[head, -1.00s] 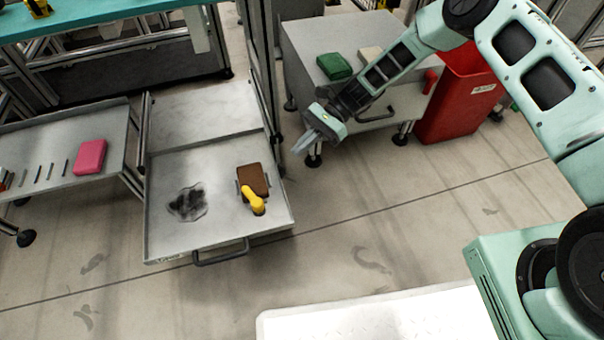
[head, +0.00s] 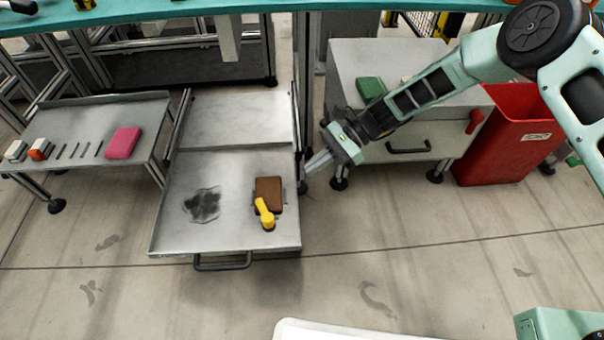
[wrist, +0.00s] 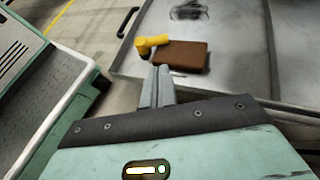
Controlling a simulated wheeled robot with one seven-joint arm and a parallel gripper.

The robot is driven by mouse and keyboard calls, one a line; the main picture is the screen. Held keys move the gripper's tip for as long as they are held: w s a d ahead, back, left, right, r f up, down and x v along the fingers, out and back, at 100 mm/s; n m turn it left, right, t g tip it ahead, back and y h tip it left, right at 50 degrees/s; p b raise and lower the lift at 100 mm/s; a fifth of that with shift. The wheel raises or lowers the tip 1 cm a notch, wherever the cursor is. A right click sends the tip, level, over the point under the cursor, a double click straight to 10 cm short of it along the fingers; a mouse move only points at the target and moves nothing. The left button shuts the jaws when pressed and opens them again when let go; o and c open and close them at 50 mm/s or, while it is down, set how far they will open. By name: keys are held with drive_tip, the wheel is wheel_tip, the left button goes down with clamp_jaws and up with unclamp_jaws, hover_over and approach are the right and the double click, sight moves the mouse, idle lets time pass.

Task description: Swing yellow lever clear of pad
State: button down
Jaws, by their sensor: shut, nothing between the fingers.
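The yellow lever (head: 264,212) is on the metal tray (head: 225,236), at the front edge of the brown pad (head: 268,188). Its upper end overlaps the pad's near left part in the head view. In the wrist view the yellow lever (wrist: 152,44) lies at the left end of the brown pad (wrist: 182,57). My gripper (head: 308,172) is shut and empty, to the right of the tray and the pad. In the wrist view its fingers (wrist: 159,75) point toward the pad and lever, and I cannot tell the exact gap.
A dark stain (head: 202,204) marks the tray left of the pad. A side table (head: 75,155) with a pink block (head: 123,143) stands left. A grey cabinet (head: 350,60) with a green block (head: 371,87) and a red bin (head: 505,145) stand right. The floor in front is open.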

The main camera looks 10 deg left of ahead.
sight(276, 202)
drive_tip(key=b+x, duration=0.6)
drive_tip(key=x, duration=0.5)
drive_tip(key=shift+f, duration=0.25)
drive_tip(key=shift+s+a+f+b, duration=0.1)
drive_tip(key=shift+s+a+b, duration=0.25)
drive_tip(key=shift+a, duration=0.15)
